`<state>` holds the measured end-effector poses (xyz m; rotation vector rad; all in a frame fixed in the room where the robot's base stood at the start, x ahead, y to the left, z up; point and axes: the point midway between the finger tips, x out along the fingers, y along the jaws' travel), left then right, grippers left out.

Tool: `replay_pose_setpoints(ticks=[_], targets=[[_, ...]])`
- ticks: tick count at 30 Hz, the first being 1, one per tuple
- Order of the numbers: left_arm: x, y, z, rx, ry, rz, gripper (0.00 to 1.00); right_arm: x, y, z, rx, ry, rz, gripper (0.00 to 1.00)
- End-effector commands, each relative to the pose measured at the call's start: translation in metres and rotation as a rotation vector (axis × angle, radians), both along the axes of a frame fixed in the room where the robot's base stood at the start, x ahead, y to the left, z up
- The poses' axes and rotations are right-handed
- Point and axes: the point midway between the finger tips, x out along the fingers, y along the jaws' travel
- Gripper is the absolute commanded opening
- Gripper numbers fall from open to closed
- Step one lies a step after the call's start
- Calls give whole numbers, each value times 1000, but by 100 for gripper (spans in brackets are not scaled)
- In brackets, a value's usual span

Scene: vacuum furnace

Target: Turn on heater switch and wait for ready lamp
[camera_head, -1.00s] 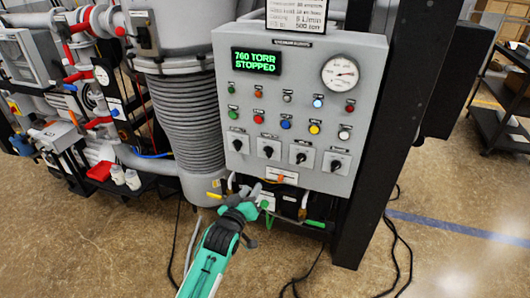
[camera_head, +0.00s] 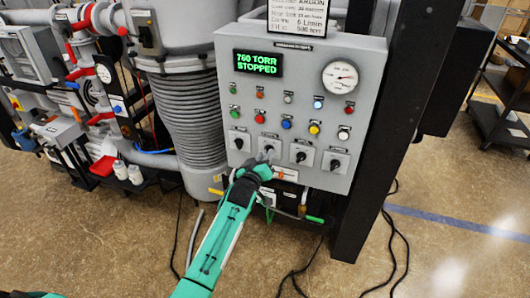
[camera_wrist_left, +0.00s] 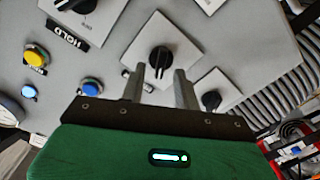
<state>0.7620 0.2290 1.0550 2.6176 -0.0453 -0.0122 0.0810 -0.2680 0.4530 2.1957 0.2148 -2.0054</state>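The grey control panel (camera_head: 300,75) carries a row of black rotary switches on light plates; their labels are too small to read, so I cannot tell which is the heater switch. My left gripper (camera_head: 266,161) is in front of the second switch (camera_head: 268,146) from the left. In the left wrist view my left gripper (camera_wrist_left: 159,85) is open, with a switch (camera_wrist_left: 160,58) beyond and between its fingertips; contact cannot be judged. Small coloured lamps and buttons (camera_head: 286,124) sit above the switches; the ready lamp cannot be identified. My right gripper is not in view.
The green display (camera_head: 258,63) reads 760 TORR STOPPED. A round gauge (camera_head: 340,77) is at the panel's upper right. A ribbed grey column (camera_head: 188,115) stands left of the panel, a black post (camera_head: 375,150) right. Cables (camera_head: 395,250) lie on the floor.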

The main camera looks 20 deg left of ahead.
Motion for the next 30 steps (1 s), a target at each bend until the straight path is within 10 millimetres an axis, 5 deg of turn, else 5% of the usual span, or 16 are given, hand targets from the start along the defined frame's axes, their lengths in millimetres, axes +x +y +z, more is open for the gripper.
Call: replay_pose_setpoints(ticks=[15, 21, 30], targets=[[14, 0, 0, 0, 0, 0, 32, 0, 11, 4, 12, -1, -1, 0], [14, 0, 0, 0, 0, 0, 0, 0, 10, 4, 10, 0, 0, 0], [14, 0, 0, 19, -1, 0, 0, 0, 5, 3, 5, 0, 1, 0]])
